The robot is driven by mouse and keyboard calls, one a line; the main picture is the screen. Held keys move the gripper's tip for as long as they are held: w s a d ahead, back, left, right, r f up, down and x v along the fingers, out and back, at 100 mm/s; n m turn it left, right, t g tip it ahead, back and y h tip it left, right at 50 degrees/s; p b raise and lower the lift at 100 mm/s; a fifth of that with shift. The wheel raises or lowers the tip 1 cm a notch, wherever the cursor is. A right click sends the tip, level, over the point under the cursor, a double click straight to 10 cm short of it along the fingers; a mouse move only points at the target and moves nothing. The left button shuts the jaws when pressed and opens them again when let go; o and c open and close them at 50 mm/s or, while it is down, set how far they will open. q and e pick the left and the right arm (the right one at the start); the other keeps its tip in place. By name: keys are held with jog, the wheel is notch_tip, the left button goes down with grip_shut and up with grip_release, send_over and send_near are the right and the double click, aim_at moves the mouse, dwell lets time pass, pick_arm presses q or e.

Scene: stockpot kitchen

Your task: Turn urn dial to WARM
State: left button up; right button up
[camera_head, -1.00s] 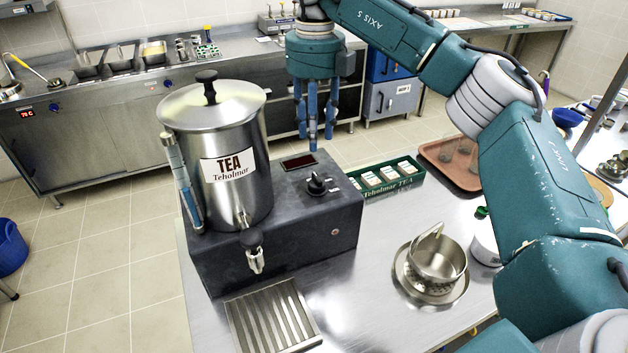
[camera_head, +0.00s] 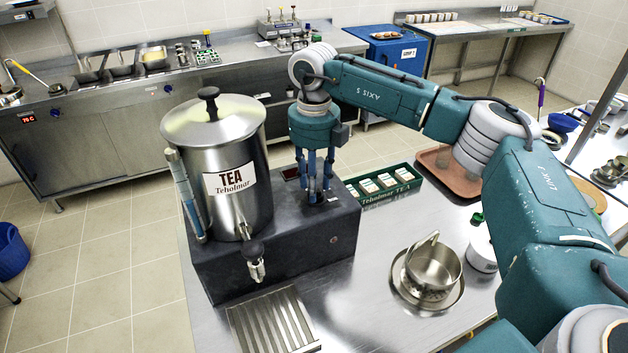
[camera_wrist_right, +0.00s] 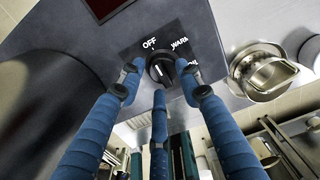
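The steel tea urn (camera_head: 220,145) stands on a dark base (camera_head: 290,250) on the steel table. In the right wrist view its black dial (camera_wrist_right: 161,67) with a white mark sits between the fingers. OFF (camera_wrist_right: 149,42) and WARM (camera_wrist_right: 180,44) are printed by the dial; a further label is partly behind a finger. I cannot tell clearly which label the mark points at. My right gripper (camera_head: 316,190) points down over the base, its three blue fingers spread around the dial with small gaps showing. In the head view the fingers mostly hide the dial. My left gripper is not in view.
A dark red display (camera_head: 291,173) lies beside the fingers. The urn's tap (camera_head: 255,262) hangs over a ribbed drip tray (camera_head: 272,322). A green tea box (camera_head: 405,188), a brown tray (camera_head: 445,180) and a steel pot (camera_head: 434,268) stand to the right.

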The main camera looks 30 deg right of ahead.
grip_shut()
jog(key=shift+m, duration=0.3)
jog(key=m+b, duration=0.1)
jog(key=m, duration=0.1)
jog(key=shift+w+m, duration=0.1)
jog(key=shift+m, duration=0.2)
jog(key=m+b, duration=0.1)
jog(key=m, duration=0.1)
jog(key=shift+m, duration=0.3)
jog(key=m, duration=0.3)
jog(key=m+b, duration=0.1)
jog(key=m, duration=0.1)
jog(key=shift+w+d+r+m, duration=0.1)
jog(key=shift+w+m, duration=0.05)
jog(key=shift+m, duration=0.25)
